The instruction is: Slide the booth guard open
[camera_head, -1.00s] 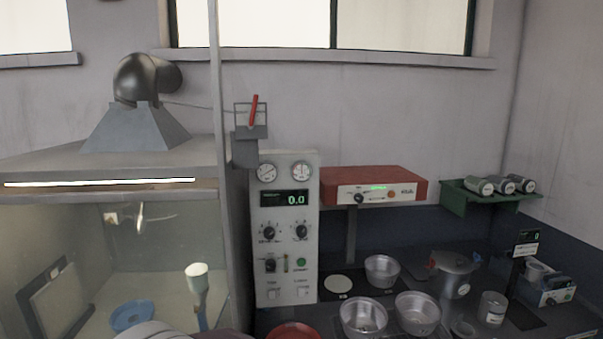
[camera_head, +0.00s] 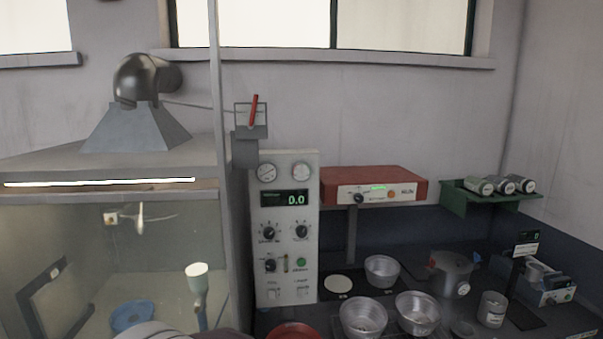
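The booth (camera_head: 170,165) stands at the left, with a sloped grey top, a lit strip along its front edge and a tall pale post (camera_head: 219,110) at its right side. The booth front looks hazy, as if a clear guard (camera_head: 60,225) covers it; I cannot make out the guard's edges or a handle. Inside or behind it show a blue bowl (camera_head: 132,314), a white-topped blue-grey stand (camera_head: 198,285) and a tilted framed panel (camera_head: 55,300). Neither of my grippers is in view.
A grey control panel (camera_head: 284,235) reading 0.0 stands right of the booth. A red-topped unit (camera_head: 374,184), several metal pans (camera_head: 418,312) and a lidded pot (camera_head: 456,272) crowd the right counter. A red dish (camera_head: 295,331) is cut off at the bottom edge.

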